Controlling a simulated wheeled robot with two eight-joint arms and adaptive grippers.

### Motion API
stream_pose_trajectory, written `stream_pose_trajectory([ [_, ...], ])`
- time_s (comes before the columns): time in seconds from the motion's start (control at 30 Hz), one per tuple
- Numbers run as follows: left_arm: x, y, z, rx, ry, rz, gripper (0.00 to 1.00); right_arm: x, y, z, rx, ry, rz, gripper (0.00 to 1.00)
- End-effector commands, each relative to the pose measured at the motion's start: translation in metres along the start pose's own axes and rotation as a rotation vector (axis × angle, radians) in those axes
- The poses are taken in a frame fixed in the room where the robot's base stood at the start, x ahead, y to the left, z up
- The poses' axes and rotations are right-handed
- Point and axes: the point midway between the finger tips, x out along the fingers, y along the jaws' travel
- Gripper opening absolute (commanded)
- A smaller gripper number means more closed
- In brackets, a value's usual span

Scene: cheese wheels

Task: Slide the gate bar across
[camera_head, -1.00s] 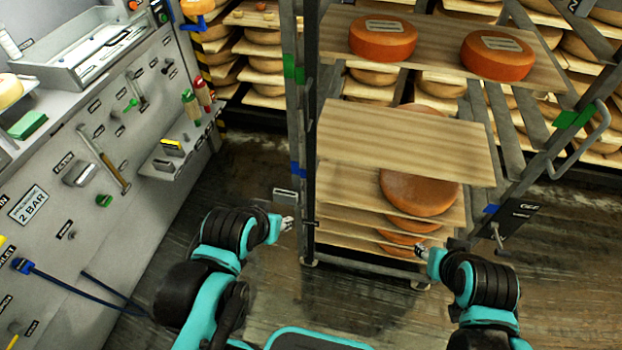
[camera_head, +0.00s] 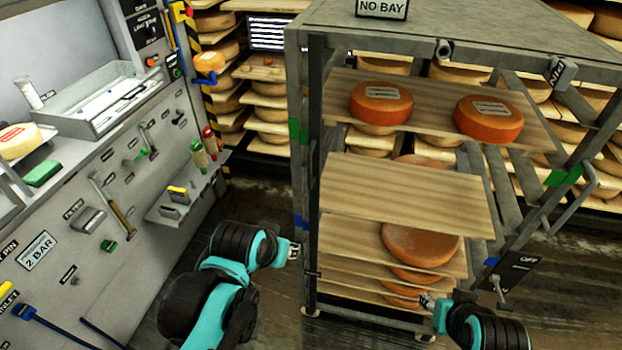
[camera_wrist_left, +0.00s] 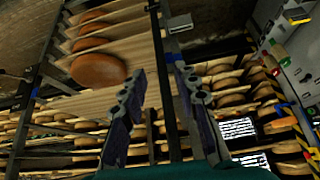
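The rack (camera_head: 308,180) stands ahead; I cannot make out a separate gate bar on its front with certainty. My left gripper (camera_head: 293,250) is beside the rack's left front post, just below its blue mark. In the left wrist view this gripper (camera_wrist_left: 159,76) has its two fingers spread and nothing held between them; the post appears behind and between them. A pale plate (camera_wrist_left: 180,22) shows beside the post there. My right gripper (camera_head: 427,301) is low in front of the lower shelf boards; its fingers are too small to judge.
Orange cheese wheels (camera_head: 381,103) lie on the upper board. A bare board (camera_head: 400,195) juts out at the front of the rack, with another wheel (camera_head: 420,243) below it. A tool panel (camera_head: 70,180) stands on the left.

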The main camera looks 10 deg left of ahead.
Motion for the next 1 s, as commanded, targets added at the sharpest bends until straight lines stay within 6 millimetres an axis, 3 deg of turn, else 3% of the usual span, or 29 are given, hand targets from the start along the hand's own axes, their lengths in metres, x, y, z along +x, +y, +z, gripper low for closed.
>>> stream_pose_trajectory([
  [0.03, -0.029, 0.001, -0.041, 0.013, -0.019, 0.007, 0.31, -0.029, 0.000, -0.021, 0.000, 0.000, 0.000, 0.40],
  [0.2, -0.067, 0.004, -0.133, 0.069, -0.093, 0.037, 0.31, -0.079, 0.000, -0.057, 0.000, 0.000, 0.000, 0.40],
  [0.3, -0.077, 0.006, -0.174, 0.098, -0.128, 0.054, 0.31, -0.101, 0.000, -0.073, 0.000, 0.000, 0.000, 0.40],
  [0.4, -0.080, 0.007, -0.202, 0.119, -0.154, 0.067, 0.31, -0.115, 0.000, -0.083, 0.000, 0.000, 0.000, 0.40],
  [0.5, -0.080, 0.009, -0.216, 0.132, -0.170, 0.076, 0.31, -0.122, 0.000, -0.087, 0.000, 0.000, 0.000, 0.40],
  [0.63, -0.072, 0.009, -0.219, 0.137, -0.177, 0.080, 0.31, -0.121, 0.000, -0.087, 0.000, 0.000, 0.000, 0.40],
  [1.0, -0.014, 0.013, -0.207, 0.138, -0.176, 0.079, 0.31, -0.107, 0.000, -0.076, 0.000, 0.000, 0.000, 0.40],
])
